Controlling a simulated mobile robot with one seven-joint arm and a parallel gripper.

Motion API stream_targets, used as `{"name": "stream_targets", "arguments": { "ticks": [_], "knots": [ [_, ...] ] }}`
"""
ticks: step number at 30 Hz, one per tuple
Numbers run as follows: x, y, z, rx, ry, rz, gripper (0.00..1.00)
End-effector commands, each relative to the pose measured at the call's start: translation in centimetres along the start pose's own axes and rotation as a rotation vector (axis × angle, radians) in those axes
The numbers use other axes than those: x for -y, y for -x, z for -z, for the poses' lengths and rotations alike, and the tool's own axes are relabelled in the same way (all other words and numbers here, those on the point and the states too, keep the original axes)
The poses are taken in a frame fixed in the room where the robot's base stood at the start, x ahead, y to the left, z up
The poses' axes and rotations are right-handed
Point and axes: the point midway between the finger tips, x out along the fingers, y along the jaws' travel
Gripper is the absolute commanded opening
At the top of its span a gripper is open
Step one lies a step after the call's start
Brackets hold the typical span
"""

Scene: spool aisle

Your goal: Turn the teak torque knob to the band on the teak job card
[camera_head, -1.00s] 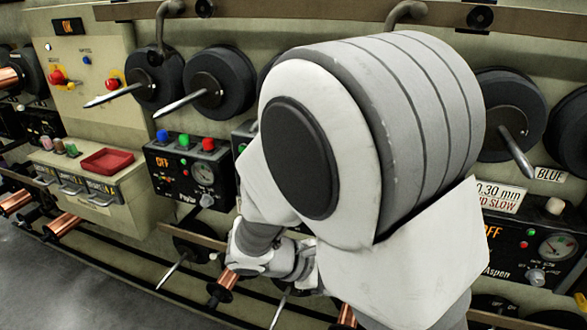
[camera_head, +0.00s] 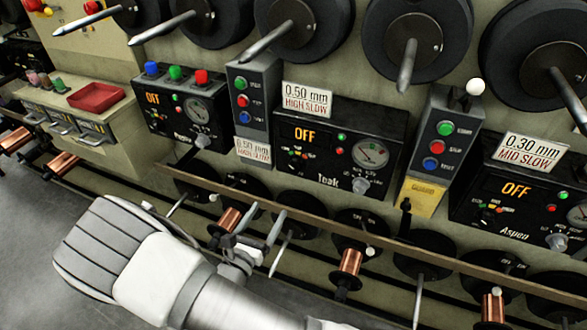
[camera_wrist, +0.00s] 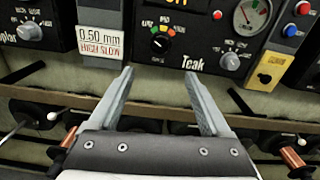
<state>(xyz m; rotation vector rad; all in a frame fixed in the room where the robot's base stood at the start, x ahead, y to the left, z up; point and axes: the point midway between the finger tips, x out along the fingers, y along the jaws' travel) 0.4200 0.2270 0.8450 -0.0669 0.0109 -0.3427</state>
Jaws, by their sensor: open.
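The black Teak panel (camera_head: 325,140) reads OFF; its name also shows in the wrist view (camera_wrist: 192,64). It carries a small dark knob ringed by coloured bands (camera_wrist: 160,43) and a silver knob (camera_head: 360,186), also in the wrist view (camera_wrist: 231,61). I cannot read which is labelled torque, or its exact setting. A card (camera_head: 307,98) above the panel reads 0.50 mm HIGH SLOW. My gripper (camera_head: 258,228) is open and empty, below and in front of the panel. In the wrist view its fingers (camera_wrist: 157,76) point up toward the panel, below the coloured-band knob, apart from it.
Another 0.50 mm card (camera_head: 253,150) hangs left of Teak. Button boxes (camera_head: 250,97) (camera_head: 435,145) flank the panel. The Aspen panel (camera_head: 520,190) stands right, another panel (camera_head: 185,112) left. Spool spindles project above; a rail (camera_head: 300,217) and copper spools (camera_head: 350,262) lie below.

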Motion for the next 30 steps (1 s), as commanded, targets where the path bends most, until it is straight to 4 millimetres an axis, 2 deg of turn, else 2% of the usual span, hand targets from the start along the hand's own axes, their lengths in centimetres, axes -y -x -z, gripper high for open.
{"name": "stream_targets", "arguments": {
  "ticks": [21, 25, 30],
  "knots": [
    [0.3, -14.3, 0.0, 0.000, -0.002, 0.008, 0.81],
    [0.3, -15.9, 0.0, -0.002, -0.003, 0.007, 0.81],
    [0.2, -16.7, 0.0, -0.002, -0.001, 0.005, 0.81]
  ]
}}
